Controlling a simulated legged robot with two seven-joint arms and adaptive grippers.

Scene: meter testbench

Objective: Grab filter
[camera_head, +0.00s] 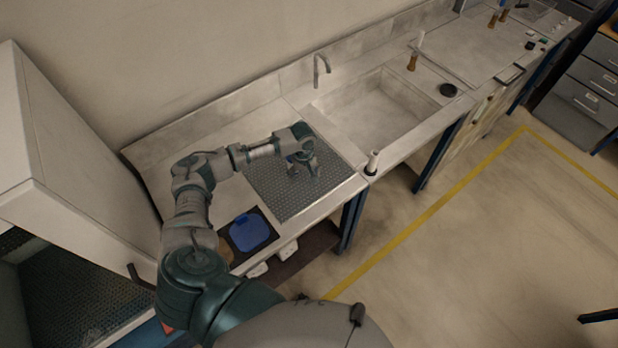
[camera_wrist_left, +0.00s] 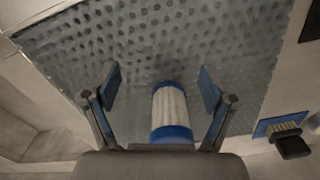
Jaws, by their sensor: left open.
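The filter (camera_wrist_left: 171,110) is a white pleated cylinder with blue end caps, seen in the left wrist view. It lies between the open fingers of my left gripper (camera_wrist_left: 158,85), with a gap to each finger. In the head view my left gripper (camera_head: 303,166) is over the perforated metal plate, and its arm hides most of what lies under it. The lower end of the filter is partly hidden by the gripper body. I cannot tell whether the filter stands or lies on the plate. My right gripper is not in view.
The perforated plate (camera_head: 332,182) is set in the worktop. A sink (camera_head: 378,108) with a tap (camera_head: 320,70) is to its right. A blue object (camera_head: 250,231) lies on a dark mat near the front edge.

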